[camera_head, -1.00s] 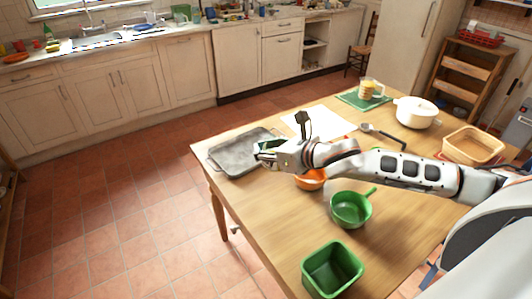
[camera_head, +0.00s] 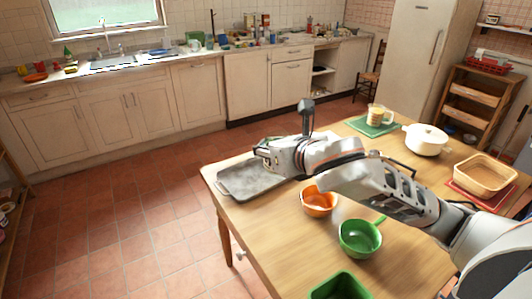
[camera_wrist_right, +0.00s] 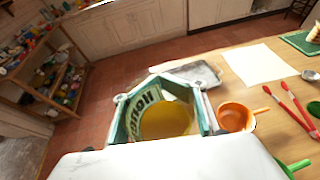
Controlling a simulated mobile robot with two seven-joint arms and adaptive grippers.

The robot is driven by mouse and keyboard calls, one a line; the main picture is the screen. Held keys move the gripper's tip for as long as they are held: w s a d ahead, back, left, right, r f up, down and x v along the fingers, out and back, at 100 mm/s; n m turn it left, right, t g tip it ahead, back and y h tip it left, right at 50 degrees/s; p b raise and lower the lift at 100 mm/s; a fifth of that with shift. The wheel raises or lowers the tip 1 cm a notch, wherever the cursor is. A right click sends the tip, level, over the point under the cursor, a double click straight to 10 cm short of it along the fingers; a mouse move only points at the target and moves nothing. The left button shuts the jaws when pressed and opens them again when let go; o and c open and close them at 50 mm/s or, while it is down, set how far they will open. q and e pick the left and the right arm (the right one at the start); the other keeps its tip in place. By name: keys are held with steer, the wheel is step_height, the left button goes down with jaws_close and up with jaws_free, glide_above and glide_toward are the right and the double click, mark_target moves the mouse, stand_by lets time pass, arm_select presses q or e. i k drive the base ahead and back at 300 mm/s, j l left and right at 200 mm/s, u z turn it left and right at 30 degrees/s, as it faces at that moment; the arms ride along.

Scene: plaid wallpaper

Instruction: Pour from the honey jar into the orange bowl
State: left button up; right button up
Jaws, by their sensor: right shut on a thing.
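My right gripper (camera_wrist_right: 163,105) is shut on the honey jar (camera_wrist_right: 165,120), which has a yellow inside and a label with large dark letters. In the head view my right gripper (camera_head: 265,153) is above the grey baking tray, and the jar is mostly hidden there. The orange bowl (camera_head: 318,204) stands on the wooden table to the right of the gripper and below it in the picture. In the wrist view the orange bowl (camera_wrist_right: 234,118) is just right of the jar, apart from it. My left gripper is not in view.
The grey tray (camera_head: 240,186) lies at the table's left edge. A green pan (camera_head: 360,238) and a green container (camera_head: 340,287) stand near the bowl. A white pot (camera_head: 426,139), a wooden basket (camera_head: 484,175) and a mug on a green board (camera_head: 372,127) are farther right. Red-handled utensils (camera_wrist_right: 293,100) lie beyond the bowl.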

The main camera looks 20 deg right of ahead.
mark_target(317, 204)
steer(key=i+j+z, duration=0.2)
steer(key=i+z, duration=0.15)
steer(key=i, duration=0.15)
steer(key=i+j+z, duration=0.65)
steer(key=i+j, duration=0.15)
steer(key=i, duration=0.1)
